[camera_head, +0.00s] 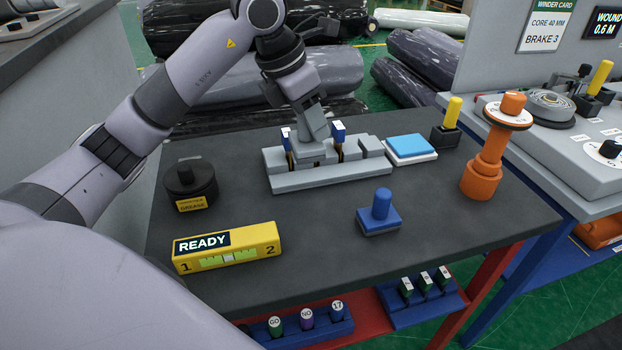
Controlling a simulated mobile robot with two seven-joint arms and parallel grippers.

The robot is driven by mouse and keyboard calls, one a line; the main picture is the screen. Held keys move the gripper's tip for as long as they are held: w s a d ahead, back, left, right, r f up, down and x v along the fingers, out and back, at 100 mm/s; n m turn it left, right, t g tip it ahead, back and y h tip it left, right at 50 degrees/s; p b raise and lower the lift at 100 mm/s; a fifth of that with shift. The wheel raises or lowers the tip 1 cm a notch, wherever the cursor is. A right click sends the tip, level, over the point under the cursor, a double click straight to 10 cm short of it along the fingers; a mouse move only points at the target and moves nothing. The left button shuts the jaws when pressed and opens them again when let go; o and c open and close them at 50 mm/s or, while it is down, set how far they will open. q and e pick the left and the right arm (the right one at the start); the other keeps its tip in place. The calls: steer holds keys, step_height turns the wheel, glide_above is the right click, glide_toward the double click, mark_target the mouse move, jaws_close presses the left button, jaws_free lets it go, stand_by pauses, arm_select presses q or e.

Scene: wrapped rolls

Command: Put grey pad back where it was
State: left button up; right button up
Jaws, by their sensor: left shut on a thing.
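My left gripper (313,148) reaches down from above at the back middle of the dark table. My right gripper is not in view.
A blue knobbed block (380,213), a yellow READY box (228,247), a black grease tin (190,185), a light-blue pad (409,146), a yellow-handled tool (450,118) and an orange spindle (486,160) stand around. The table middle (310,235) is clear.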

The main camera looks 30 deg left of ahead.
mark_target(292, 144)
arm_select(q)
step_height(292, 144, down, 12)
steer(key=shift+f, duration=0.1)
stand_by(0.4)
steer(key=shift+f+b, duration=0.2)
steer(key=shift+b, duration=0.1)
steer(key=o, duration=1)
steer(key=shift+r, duration=0.1)
steer(key=shift+r, duration=0.3)
steer(key=v, duration=1.1)
steer(key=shift+s+a+r, duration=0.1)
steer(key=shift+s+r, duration=0.1)
steer(key=shift+r, duration=0.05)
